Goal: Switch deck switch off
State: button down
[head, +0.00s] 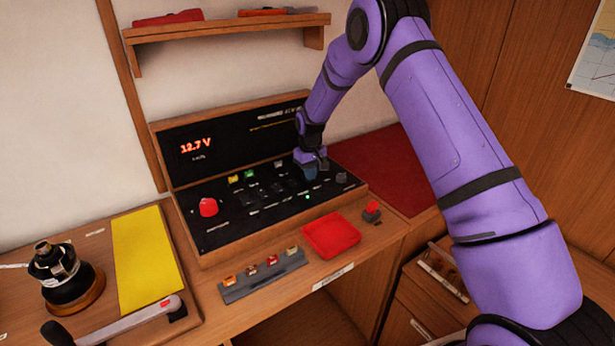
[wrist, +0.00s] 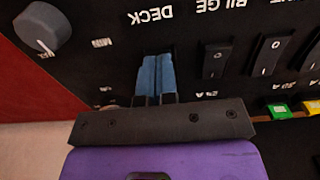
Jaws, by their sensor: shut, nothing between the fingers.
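The black switch panel (head: 235,208) sits in a wooden frame on the desk. My gripper (head: 310,175) is over its right part, low against the face. In the wrist view my gripper (wrist: 156,75) has its blue fingertips together, with nothing between them. They point at the place under the upside-down DECK label (wrist: 153,16). The deck switch is hidden behind the fingers, so its position and any contact cannot be told. Beside the fingers, the black rocker switch under BILGE (wrist: 215,58) shows clear. A small green light (head: 307,197) glows on the panel.
A grey knob (wrist: 42,28) is close to the fingers on the left in the wrist view; another rocker (wrist: 268,55) is to the right. A red tray (head: 330,252), red-topped lever (head: 372,208) and fuse strip (head: 262,279) lie before the panel. A shelf (head: 225,30) overhangs behind.

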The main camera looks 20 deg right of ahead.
jog(key=shift+r, duration=3.45)
jog(key=s+d+r+m+t, duration=0.1)
jog(key=s+d+r, duration=0.1)
jog(key=s+r, duration=1)
jog(key=s+d+r+m+t, duration=0.1)
jog(key=s+d+r+t, duration=0.15)
jog(key=s+r, duration=0.95)
jog(key=s+d+r+t, duration=0.1)
jog(key=s+r, duration=0.1)
jog(key=s, duration=1)
jog(key=s+d+r+m, duration=0.1)
jog(key=s+r, duration=0.1)
jog(key=s, duration=1)
jog(key=shift+s+d+r+m+t, duration=0.2)
jog(key=shift+s+m+t, duration=0.1)
jog(key=shift+t, duration=0.05)
